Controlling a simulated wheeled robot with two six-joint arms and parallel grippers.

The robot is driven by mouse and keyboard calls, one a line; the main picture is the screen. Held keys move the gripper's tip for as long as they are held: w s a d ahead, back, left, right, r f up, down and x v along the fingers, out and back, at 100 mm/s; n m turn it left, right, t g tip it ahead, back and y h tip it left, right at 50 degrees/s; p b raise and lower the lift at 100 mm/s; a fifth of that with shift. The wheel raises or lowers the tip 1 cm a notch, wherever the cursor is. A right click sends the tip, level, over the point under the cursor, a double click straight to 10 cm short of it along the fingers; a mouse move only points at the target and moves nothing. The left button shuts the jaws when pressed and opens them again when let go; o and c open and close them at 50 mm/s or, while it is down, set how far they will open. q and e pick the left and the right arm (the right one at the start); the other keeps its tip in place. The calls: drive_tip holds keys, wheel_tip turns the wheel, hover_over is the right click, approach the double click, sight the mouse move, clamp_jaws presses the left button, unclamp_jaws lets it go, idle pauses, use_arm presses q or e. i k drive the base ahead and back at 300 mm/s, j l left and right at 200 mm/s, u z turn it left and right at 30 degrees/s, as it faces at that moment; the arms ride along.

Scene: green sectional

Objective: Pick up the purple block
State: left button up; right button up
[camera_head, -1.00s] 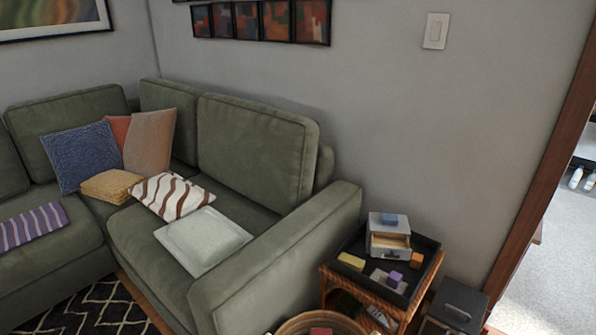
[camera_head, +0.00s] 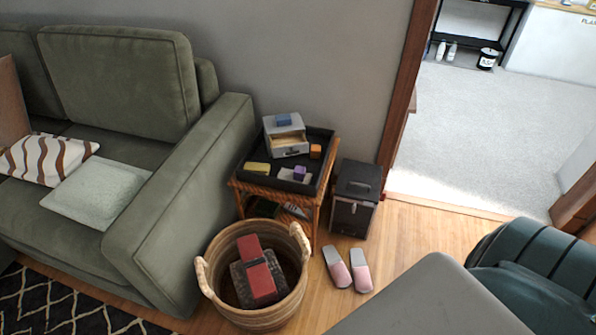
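A small purple block (camera_head: 299,173) sits in the black tray (camera_head: 254,181) on top of a wicker side table (camera_head: 317,204). It rests on or beside a flat light-coloured piece (camera_head: 287,175) near the tray's front right. A yellow block (camera_head: 257,168) lies to its left and an orange block (camera_head: 315,151) stands behind it. A small grey box with an open drawer (camera_head: 287,140) stands at the tray's back, with a blue block (camera_head: 283,119) on its top. Neither of my grippers is in view.
A wicker basket (camera_head: 217,250) with red and dark items stands on the floor before the table. A black box (camera_head: 353,198) stands right of the table, with pink slippers (camera_head: 348,270) in front. The green sofa (camera_head: 176,223) borders the left. A doorway opens at right.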

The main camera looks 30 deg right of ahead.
sight(299, 173)
drive_tip(key=l+z, duration=0.25)
drive_tip(key=l, duration=0.25)
drive_tip(key=i+l+z, duration=0.1)
drive_tip(key=l+z, duration=0.15)
drive_tip(key=l, duration=0.2)
drive_tip(key=i+l+z, duration=0.1)
drive_tip(key=l+z, duration=0.15)
drive_tip(key=l, duration=0.2)
drive_tip(key=i+l+z, duration=0.25)
drive_tip(key=l, duration=0.2)
drive_tip(key=k, duration=0.1)
